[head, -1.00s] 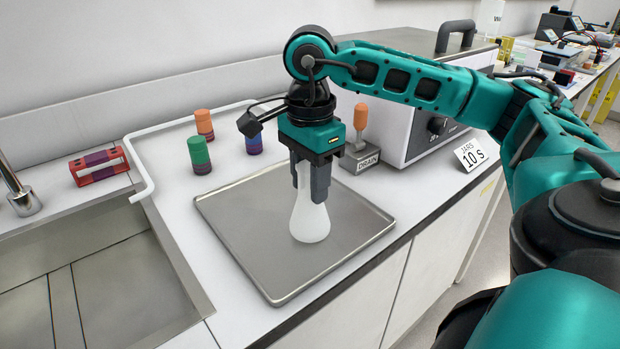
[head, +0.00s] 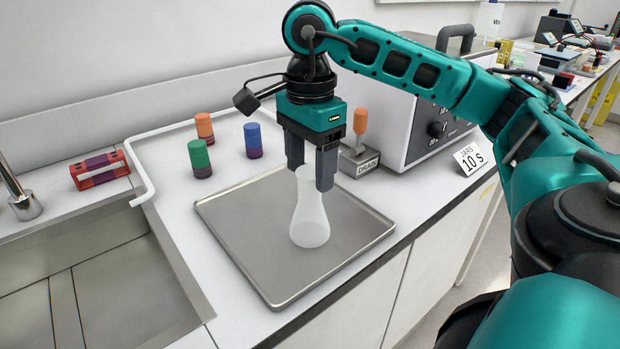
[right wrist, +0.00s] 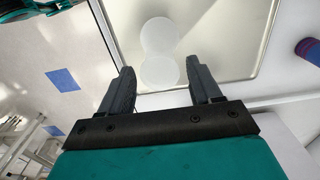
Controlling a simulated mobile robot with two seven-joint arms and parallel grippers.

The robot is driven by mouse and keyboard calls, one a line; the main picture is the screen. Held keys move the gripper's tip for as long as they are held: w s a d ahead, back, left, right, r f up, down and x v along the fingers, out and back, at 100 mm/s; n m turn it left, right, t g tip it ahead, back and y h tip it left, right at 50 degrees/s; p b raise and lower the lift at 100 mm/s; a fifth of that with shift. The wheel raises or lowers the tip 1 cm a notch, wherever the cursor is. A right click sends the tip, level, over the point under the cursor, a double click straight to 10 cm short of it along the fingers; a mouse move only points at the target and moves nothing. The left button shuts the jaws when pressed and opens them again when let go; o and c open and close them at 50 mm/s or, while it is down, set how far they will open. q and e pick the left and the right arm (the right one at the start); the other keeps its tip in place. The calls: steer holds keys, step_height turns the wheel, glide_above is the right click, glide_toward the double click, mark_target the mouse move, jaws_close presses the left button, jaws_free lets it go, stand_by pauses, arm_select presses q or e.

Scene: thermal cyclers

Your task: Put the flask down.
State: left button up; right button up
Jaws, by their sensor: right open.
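The white, translucent conical flask (head: 310,222) stands upright on the metal tray (head: 245,262), near the tray's middle. My right gripper (head: 309,176) is open around the top of the flask's neck, with one finger on each side. In the right wrist view the flask (right wrist: 160,62) shows beyond and between the spread fingers of my right gripper (right wrist: 164,92). My left gripper is in neither view.
Orange, green (head: 200,158) and blue (head: 253,140) capped jars stand behind the tray. A red rack (head: 99,170) and a sink (head: 85,270) are at left. A DRAIN block (head: 360,160) and a boxy machine (head: 425,130) stand close at right.

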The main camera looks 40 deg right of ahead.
step_height(320, 180, up, 7)
steer(key=p, duration=0.2)
steer(key=shift+r+p, duration=0.2)
steer(key=shift+p, duration=0.15)
steer(key=shift+r, duration=0.45)
steer(key=shift+s+f, duration=0.1)
